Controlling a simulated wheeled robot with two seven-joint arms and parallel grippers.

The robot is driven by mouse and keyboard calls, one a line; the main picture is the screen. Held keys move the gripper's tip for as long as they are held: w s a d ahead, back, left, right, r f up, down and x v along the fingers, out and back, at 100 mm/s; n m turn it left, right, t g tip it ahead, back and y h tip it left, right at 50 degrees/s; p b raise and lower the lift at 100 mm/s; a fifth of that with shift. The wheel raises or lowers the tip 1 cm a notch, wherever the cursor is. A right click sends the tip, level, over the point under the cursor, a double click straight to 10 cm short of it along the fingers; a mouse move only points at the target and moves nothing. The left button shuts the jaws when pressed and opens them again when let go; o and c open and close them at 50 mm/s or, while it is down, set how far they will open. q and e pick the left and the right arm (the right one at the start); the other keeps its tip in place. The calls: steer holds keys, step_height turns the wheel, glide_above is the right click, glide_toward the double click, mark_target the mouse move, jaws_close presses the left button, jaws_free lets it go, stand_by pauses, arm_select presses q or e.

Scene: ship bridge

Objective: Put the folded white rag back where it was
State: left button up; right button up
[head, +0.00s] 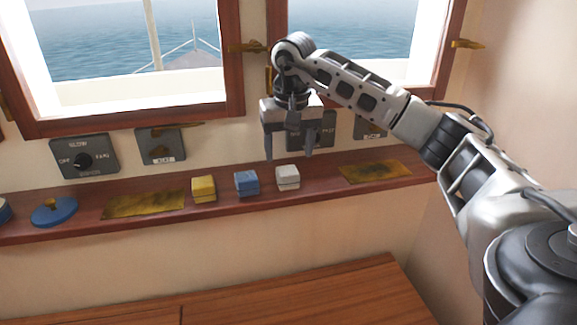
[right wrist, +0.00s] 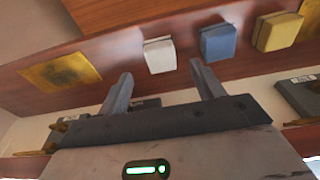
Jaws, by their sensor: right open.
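The folded white rag (head: 288,177) sits on the wooden ledge under the windows, at the right end of a row of three folded rags. It also shows in the right wrist view (right wrist: 160,55), just beyond the fingertips and roughly between them. My right gripper (head: 289,155) is open and empty, pointing down above the white rag and apart from it. The blue folded rag (head: 246,183) lies just left of the white one, and the yellow folded rag (head: 203,189) left of that. My left gripper is not in view.
The ledge (head: 322,184) also bears a stained yellow cloth (head: 376,171) at right, another (head: 143,204) at left, and a blue round object (head: 54,211). Switch panels (head: 84,157) line the wall behind. A wooden surface (head: 290,295) lies lower in front.

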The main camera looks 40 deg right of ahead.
step_height(320, 180, up, 5)
steer(key=a+f+m+y, duration=0.1)
steer(key=a+f+y, duration=0.3)
steer(key=a, duration=0.5)
steer(key=a+f+m+y, duration=0.1)
steer(key=a+f+y, duration=0.2)
steer(key=a+f, duration=0.45)
steer(key=s+a+r+m+t+y, duration=0.1)
steer(key=s+a+m+t+y, duration=0.2)
steer(key=a+m+y, duration=0.55)
steer(key=s+a+r+m+t+y, duration=0.15)
steer(key=a+m+y, duration=0.35)
steer(key=a+m, duration=0.65)
steer(key=d+f+m+t+h, duration=0.3)
steer(key=f+m+t+h, duration=0.2)
steer(key=m, duration=0.7)
steer(key=d+f+m+t+h, duration=0.35)
steer(key=m+t+h, duration=0.2)
steer(key=m, duration=0.65)
steer(key=s+d+f+m+g+h, duration=0.3)
steer(key=s+f+m+g+h, duration=0.3)
steer(key=s+f+m, duration=0.8)
step_height(320, 180, down, 3)
steer(key=m, duration=0.3)
steer(key=shift+d+m, duration=0.2)
steer(key=shift+m, duration=0.1)
